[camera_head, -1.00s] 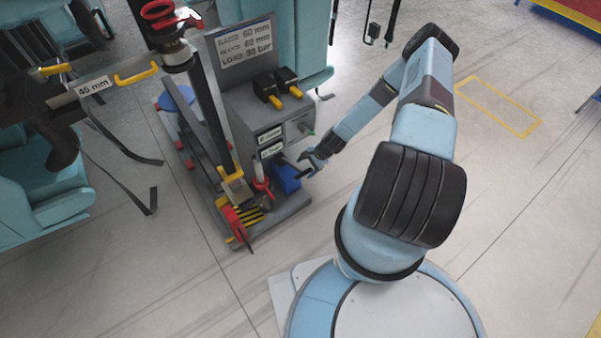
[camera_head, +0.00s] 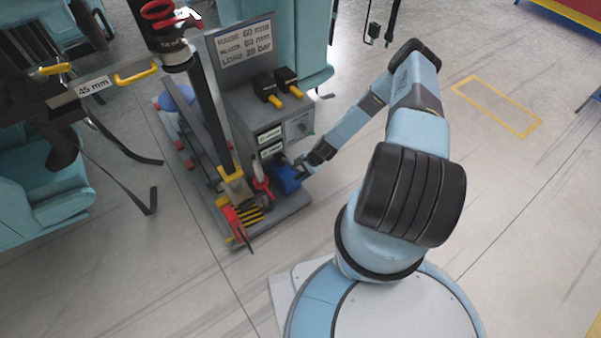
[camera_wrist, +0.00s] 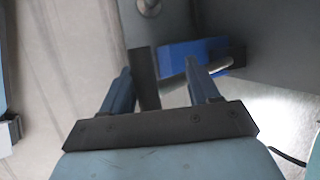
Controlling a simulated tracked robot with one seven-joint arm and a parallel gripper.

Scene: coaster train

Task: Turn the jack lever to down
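On the grey cart a blue block (camera_head: 286,178) sits low at the front right; in the wrist view it shows beyond the fingers (camera_wrist: 190,48). A pale metal rod (camera_wrist: 222,65) and a dark bar (camera_wrist: 144,75) stand at the block; I cannot tell for sure which is the jack lever. My gripper (camera_wrist: 158,66) is open, fingers apart. The dark bar appears between the fingers, and the rod passes behind the right fingertip; contact cannot be told. In the head view my gripper (camera_head: 303,170) is right at the block and partly blends with it.
The cart's grey panel (camera_head: 245,85) with a sign, yellow-tipped black switches and a dial rises behind the block. A red-handled tool (camera_head: 236,222) lies at the cart's front edge. A black mast (camera_head: 210,115) stands left.

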